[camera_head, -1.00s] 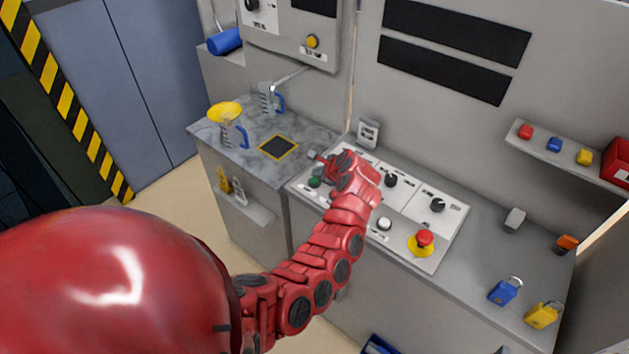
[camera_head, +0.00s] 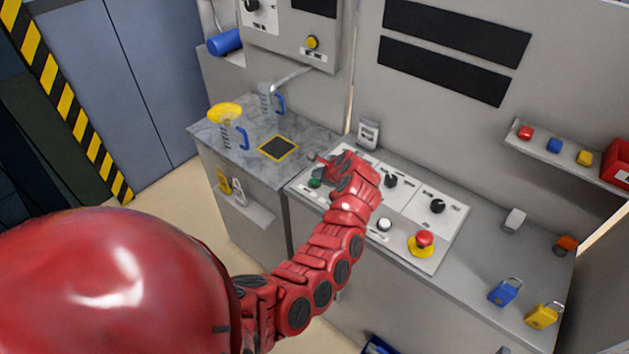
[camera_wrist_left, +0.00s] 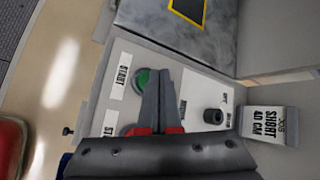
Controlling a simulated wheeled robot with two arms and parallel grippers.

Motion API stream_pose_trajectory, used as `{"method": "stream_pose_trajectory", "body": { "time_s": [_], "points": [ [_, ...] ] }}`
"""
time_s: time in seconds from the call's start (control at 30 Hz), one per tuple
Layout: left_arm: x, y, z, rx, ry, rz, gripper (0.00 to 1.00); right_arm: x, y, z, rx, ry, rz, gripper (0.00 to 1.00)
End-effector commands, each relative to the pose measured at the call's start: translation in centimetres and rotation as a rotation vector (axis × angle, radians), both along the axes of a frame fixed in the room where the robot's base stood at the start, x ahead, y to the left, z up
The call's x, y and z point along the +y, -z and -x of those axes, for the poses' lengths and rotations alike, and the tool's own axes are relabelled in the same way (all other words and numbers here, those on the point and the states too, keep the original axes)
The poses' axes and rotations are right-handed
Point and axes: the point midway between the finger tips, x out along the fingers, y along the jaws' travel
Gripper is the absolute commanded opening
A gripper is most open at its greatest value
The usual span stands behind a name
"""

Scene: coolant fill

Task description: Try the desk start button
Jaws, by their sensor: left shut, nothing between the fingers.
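The green start button (camera_head: 315,183) sits at the left end of the desk's white control panel. In the left wrist view the green button (camera_wrist_left: 142,80) lies beside a label that seems to read START. My left gripper (camera_head: 321,168) is over the panel's left end, just beside the button in the head view. In the wrist view its shut, empty fingers (camera_wrist_left: 161,76) cover the button's right part. I cannot tell whether the tips touch it. My right gripper is not in view.
The panel also has black knobs (camera_head: 437,205), a white button (camera_head: 384,224) and a red mushroom button (camera_head: 424,238). Blue (camera_head: 505,291) and yellow (camera_head: 541,315) padlocks lie at the right. A jug with a yellow funnel (camera_head: 225,112) stands on the left counter.

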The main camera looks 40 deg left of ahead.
Motion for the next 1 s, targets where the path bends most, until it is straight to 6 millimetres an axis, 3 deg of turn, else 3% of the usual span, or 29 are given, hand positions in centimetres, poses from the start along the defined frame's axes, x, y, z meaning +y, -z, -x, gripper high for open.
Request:
{"method": "stream_pose_trajectory", "body": {
  "time_s": [1.0],
  "points": [
    [0.00, 0.78, 0.04, 0.002, 0.000, -0.001, 0.00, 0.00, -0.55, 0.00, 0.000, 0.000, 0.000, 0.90]
  ]
}}
